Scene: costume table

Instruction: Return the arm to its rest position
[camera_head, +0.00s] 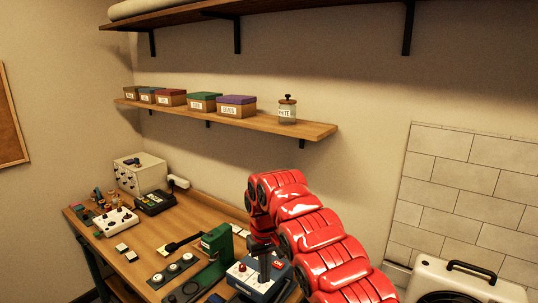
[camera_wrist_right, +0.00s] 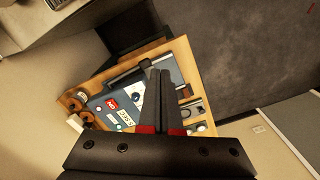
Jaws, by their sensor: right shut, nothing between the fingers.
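My right arm (camera_head: 320,240) is red and comes in from the lower right in the head view. It arches over the right end of the table. My right gripper (camera_head: 264,262) points down above a blue box with a red button (camera_head: 247,281). In the right wrist view the dark fingers of the right gripper (camera_wrist_right: 160,75) are together, with nothing between them. I cannot tell the exact gap between the fingertips and the box. My left gripper is not in view.
A green press (camera_head: 215,248) stands beside the blue box on the wooden table (camera_head: 190,222). A beige instrument (camera_head: 140,173) is at the back left. A shelf (camera_head: 310,129) with several labelled boxes and a jar (camera_head: 287,110) hangs above. A cream case (camera_head: 465,283) stands at the lower right.

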